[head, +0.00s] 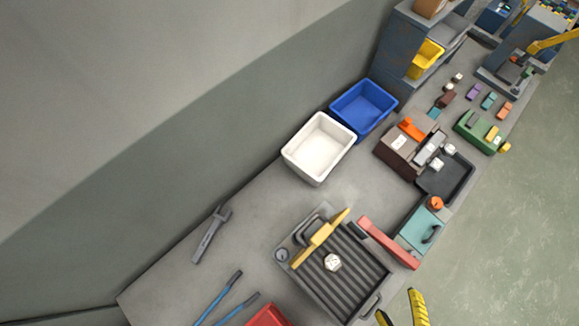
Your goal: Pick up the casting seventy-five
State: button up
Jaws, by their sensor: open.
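A small whitish many-sided casting (332,262) with dark marks sits on the ridged dark plate (350,285). Two similar pale castings (449,149) lie at the black tray (458,178) farther right. The marks on all of them are too small to read, so I cannot tell which is seventy-five. My gripper (401,312) shows at the bottom edge as two yellow-and-black fingers. They are apart with nothing visible between them. It is to the lower right of the casting on the ridged plate and clear of it.
A yellow bar (323,242) crosses the plate's back, and a red bar (388,243) lies beside it. A teal box (420,232) stands to the right. White (318,148) and blue (364,107) bins stand along the wall. The bench between wrench (211,235) and plate is clear.

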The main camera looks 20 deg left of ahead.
aim_at(334, 270)
jog(key=s+a+f+m+t+y, duration=0.1)
jog(key=s+a+f+m, duration=0.1)
jog(key=s+a+f+m+y+b, duration=0.1)
jog(key=s+a+f+m, duration=0.1)
jog(key=s+f+m, duration=0.1)
jog(key=s+a+f+m+t+y, duration=0.1)
jog(key=s+a+f+m, duration=0.1)
jog(key=s+a, duration=0.1)
jog(key=shift+s+f+m+t+b, duration=0.15)
jog(key=shift+f+m+t+b, duration=0.15)
jog(key=shift+f+m+b, duration=0.1)
jog(key=shift+s+a+m+y, duration=0.1)
jog(key=shift+a+m+y, duration=0.2)
jog(key=x, duration=1.1)
jog(key=shift+r, duration=0.1)
jog(key=x, duration=0.5)
jog(key=shift+a, duration=0.2)
jog(key=c, duration=1.3)
